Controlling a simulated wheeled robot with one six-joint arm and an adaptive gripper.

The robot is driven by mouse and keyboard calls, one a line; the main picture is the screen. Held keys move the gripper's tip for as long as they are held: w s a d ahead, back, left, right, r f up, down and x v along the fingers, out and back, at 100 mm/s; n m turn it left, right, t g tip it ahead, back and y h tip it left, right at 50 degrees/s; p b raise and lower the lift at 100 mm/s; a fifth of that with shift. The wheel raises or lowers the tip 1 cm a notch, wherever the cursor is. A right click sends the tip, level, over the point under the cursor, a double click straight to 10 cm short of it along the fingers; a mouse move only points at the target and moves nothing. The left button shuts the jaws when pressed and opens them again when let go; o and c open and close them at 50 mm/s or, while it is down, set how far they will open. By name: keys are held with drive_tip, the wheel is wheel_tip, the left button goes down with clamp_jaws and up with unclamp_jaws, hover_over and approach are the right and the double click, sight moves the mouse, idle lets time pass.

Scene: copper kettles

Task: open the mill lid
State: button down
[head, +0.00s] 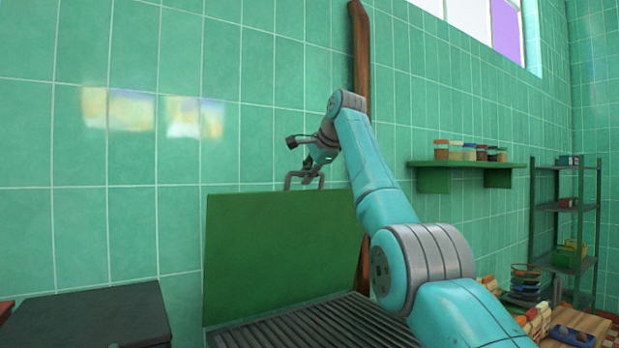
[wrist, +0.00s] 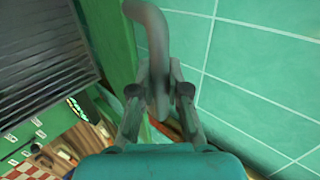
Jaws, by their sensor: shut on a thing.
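The mill lid (head: 275,255) is a flat green panel. It stands nearly upright in front of the tiled wall, at the back of a dark ribbed surface (head: 310,325). A grey bent handle (head: 288,180) sits at its top edge. My gripper (head: 310,168) is at this handle. In the wrist view the two fingers (wrist: 159,98) are shut on the handle (wrist: 152,28), one on each side of it. The lid's green edge (wrist: 120,50) runs just left of the fingers there. My arm hides the lid's right side in the head view.
A dark box-like top (head: 95,315) stands at the lower left. A brown post (head: 361,60) rises behind my arm. A green wall shelf (head: 460,165) with jars and a metal rack (head: 567,207) are at the right. Green tiled wall lies close behind the lid.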

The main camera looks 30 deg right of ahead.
drive_tip(key=shift+w, duration=0.1)
idle(0.3)
drive_tip(key=c, duration=1.1)
unclamp_jaws()
drive_tip(key=shift+c, duration=0.2)
drive_tip(key=v, duration=1.2)
